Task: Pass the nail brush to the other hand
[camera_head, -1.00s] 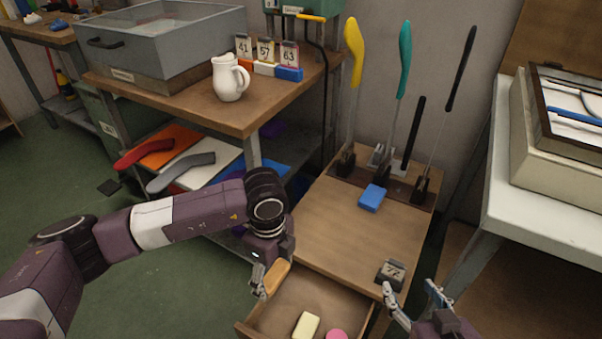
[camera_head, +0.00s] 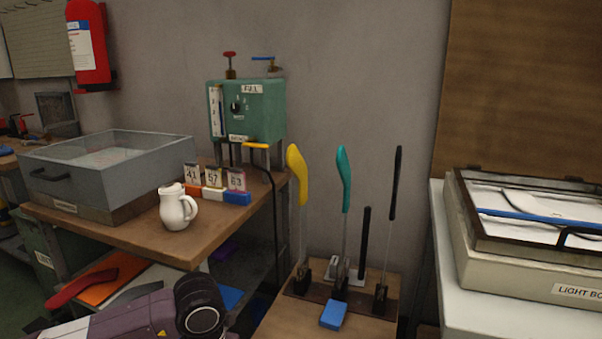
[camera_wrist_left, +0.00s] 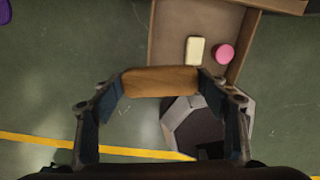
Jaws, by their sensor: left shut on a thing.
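The nail brush (camera_wrist_left: 160,81) shows as a tan wooden block in the left wrist view. My left gripper (camera_wrist_left: 161,86) is shut on it, one finger at each end, and holds it above the floor beside the open drawer. In the head view only part of my left arm shows at the bottom; the left gripper and brush are below the picture. My right gripper is in neither current view.
The open drawer (camera_wrist_left: 171,50) holds a cream block (camera_wrist_left: 195,50) and a pink round piece (camera_wrist_left: 224,54). A white jug (camera_head: 177,207) stands on the left table. A light box (camera_head: 520,260) is at right.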

